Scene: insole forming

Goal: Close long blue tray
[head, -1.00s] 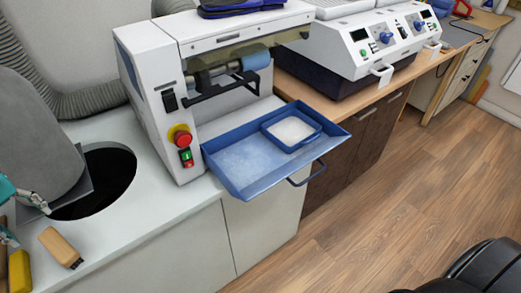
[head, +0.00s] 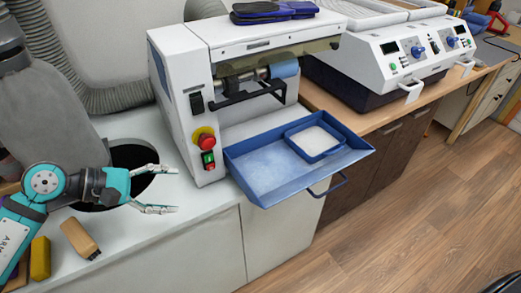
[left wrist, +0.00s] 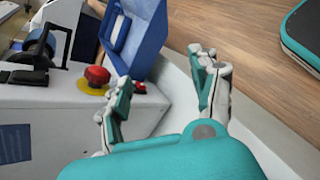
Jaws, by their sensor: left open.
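The long blue tray (head: 262,176) is pulled out from the front of the white machine (head: 178,95), with its dark handle (head: 328,188) at the front edge. A smaller blue tray with white contents (head: 315,140) sits inside it. My left gripper (head: 174,193) is open and empty, left of the long tray and apart from it, above the white counter. In the left wrist view the blue tray (left wrist: 150,42) shows beyond the open fingers (left wrist: 160,100). My right gripper is not in view.
A red stop button (head: 204,139) and a green switch are on the machine front. A wooden-handled brush (head: 80,238) and a yellow block (head: 40,258) lie on the counter (head: 160,250). A round dark hole (head: 130,157) lies behind my gripper. Floor at right is free.

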